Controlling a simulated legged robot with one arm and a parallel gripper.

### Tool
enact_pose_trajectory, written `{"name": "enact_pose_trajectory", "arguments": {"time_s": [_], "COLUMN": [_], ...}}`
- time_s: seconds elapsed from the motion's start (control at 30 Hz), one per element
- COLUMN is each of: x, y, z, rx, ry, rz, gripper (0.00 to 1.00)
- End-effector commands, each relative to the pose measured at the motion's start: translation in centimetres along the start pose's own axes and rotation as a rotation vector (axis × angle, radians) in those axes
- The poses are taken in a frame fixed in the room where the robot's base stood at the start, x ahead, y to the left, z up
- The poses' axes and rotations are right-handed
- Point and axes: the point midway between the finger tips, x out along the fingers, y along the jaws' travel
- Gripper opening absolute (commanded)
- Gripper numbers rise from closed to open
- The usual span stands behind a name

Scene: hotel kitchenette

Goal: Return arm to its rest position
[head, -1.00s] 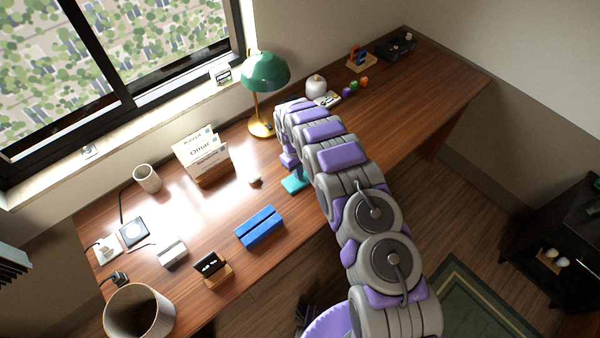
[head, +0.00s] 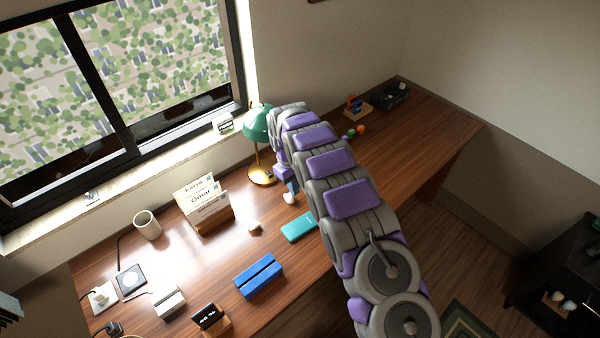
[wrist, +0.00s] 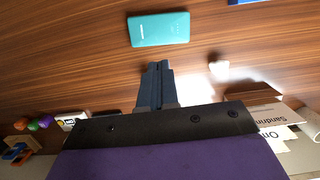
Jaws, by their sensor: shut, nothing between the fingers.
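My gripper (head: 291,194) is at the end of my grey and purple arm, above the wooden desk near the green lamp. In the wrist view my gripper (wrist: 155,88) has its fingers together, with nothing between them. A teal phone-like slab (head: 298,227) lies flat on the desk in front of my gripper. It also shows in the wrist view (wrist: 159,29), lying apart from the fingertips. My arm hides part of the desk behind it.
The green desk lamp (head: 258,124) stands close to my arm. A card holder (head: 207,208), a blue stand (head: 259,278), a white mug (head: 147,225) and a small white object (head: 255,226) are to the left. Small coloured items (head: 356,132) lie beyond the arm. The right part of the desk (head: 430,140) is clear.

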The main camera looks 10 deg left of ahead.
Motion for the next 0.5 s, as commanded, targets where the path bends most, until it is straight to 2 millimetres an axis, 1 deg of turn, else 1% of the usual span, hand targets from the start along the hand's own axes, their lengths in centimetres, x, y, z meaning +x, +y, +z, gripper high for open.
{"name": "enact_pose_trajectory", "arguments": {"time_s": [0.27, 0.37, 0.4, 0.47, 0.5], "x": [-0.6, -2.0, -2.9, -4.0, -5.0], "y": [0.4, 1.1, 1.6, 2.2, 2.6], "z": [0.6, 1.8, 2.6, 4.2, 5.3], "rx": [0.012, 0.043, 0.062, 0.095, 0.118], "ry": [-0.003, -0.006, -0.006, -0.013, -0.014], "rz": [0.002, 0.009, 0.014, 0.017, 0.02], "gripper": [0.0, 0.0, 0.0, 0.0, 0.0]}}
